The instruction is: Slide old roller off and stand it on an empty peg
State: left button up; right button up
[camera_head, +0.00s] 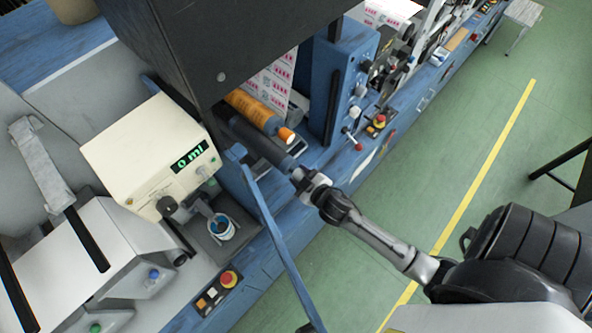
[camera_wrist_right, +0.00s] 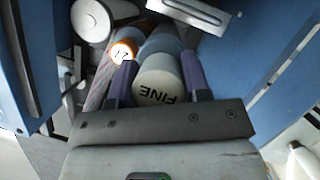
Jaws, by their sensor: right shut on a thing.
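A dark grey roller (camera_head: 262,146) lies in the machine bay below an orange roller (camera_head: 250,108). My right gripper (camera_head: 299,179) is at its near end. In the right wrist view, the fingers of my right gripper (camera_wrist_right: 158,82) are shut on both sides of this roller's pale end cap (camera_wrist_right: 158,92), which reads "FINE" upside down. The roller's body runs away from me into the machine, and its far end is hidden. The orange roller's end (camera_wrist_right: 123,51) sits close to the left finger. My left gripper is not in view. I cannot make out an empty peg.
A blue bar (camera_head: 270,220) stands just left of my right gripper. A blue machine panel (camera_head: 345,85) rises to the right of the bay. A cream box with a green display (camera_head: 150,150) is at the left. The green floor (camera_head: 430,160) is open at right.

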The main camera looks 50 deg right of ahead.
jog(key=shift+s, duration=1.4)
jog(key=o, duration=1.6)
jog(key=shift+c, duration=0.2)
jog(key=p+v, duration=0.4)
jog(key=v, duration=0.5)
